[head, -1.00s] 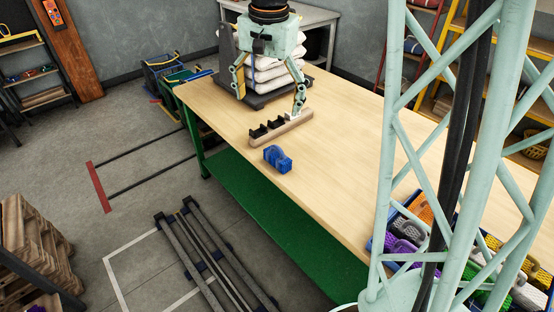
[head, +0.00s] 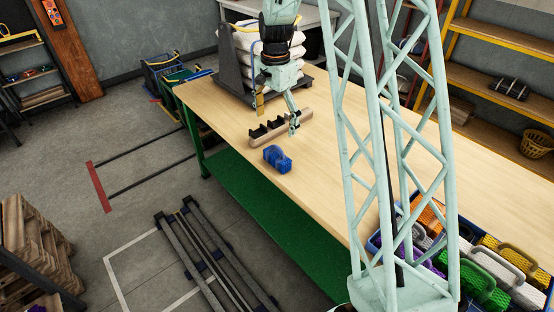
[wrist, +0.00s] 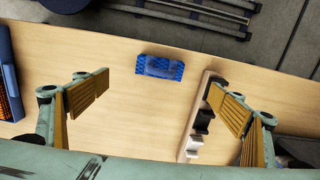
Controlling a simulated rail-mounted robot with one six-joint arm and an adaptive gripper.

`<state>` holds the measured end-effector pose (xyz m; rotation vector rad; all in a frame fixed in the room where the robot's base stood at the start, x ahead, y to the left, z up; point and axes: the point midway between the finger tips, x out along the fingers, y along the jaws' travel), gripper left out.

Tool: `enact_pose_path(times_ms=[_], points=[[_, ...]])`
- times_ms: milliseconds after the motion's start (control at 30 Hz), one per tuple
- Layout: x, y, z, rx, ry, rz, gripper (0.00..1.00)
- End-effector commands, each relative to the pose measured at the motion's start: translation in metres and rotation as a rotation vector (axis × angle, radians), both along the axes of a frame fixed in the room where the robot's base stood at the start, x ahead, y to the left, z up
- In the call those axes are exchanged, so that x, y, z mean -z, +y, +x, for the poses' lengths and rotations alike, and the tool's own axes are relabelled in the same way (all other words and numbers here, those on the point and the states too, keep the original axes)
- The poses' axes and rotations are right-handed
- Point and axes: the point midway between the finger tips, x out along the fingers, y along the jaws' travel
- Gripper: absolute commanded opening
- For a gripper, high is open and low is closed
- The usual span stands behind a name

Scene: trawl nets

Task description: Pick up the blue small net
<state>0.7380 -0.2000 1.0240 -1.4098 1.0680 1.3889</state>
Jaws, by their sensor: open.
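The blue small net (head: 277,158) is a small bundle lying on the wooden table near its front edge. In the wrist view the blue net (wrist: 160,67) lies at upper middle, ahead of and between my fingers and apart from them. My gripper (head: 276,112) hangs above the table beyond the net, near the wooden rack. In the wrist view my gripper (wrist: 158,105) is wide open and empty, with ribbed yellow-brown pads on both fingers.
A wooden rack with black holders (head: 280,127) stands just behind the net; in the wrist view the rack (wrist: 201,115) runs close by the right finger. A blue crate (head: 374,243) of coloured nets stands at the right. White sacks (head: 250,60) stand at the back. Bare table lies right of the net.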

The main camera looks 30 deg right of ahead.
Motion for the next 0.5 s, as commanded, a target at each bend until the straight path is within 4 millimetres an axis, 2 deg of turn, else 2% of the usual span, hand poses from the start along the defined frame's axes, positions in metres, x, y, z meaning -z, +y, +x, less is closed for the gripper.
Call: enact_pose_path(times_ms=[200,500], points=[[0.023,-0.010,0.008,0.046,0.011,0.004,0.89],[0.027,-0.012,0.010,0.056,0.012,0.004,0.89]])
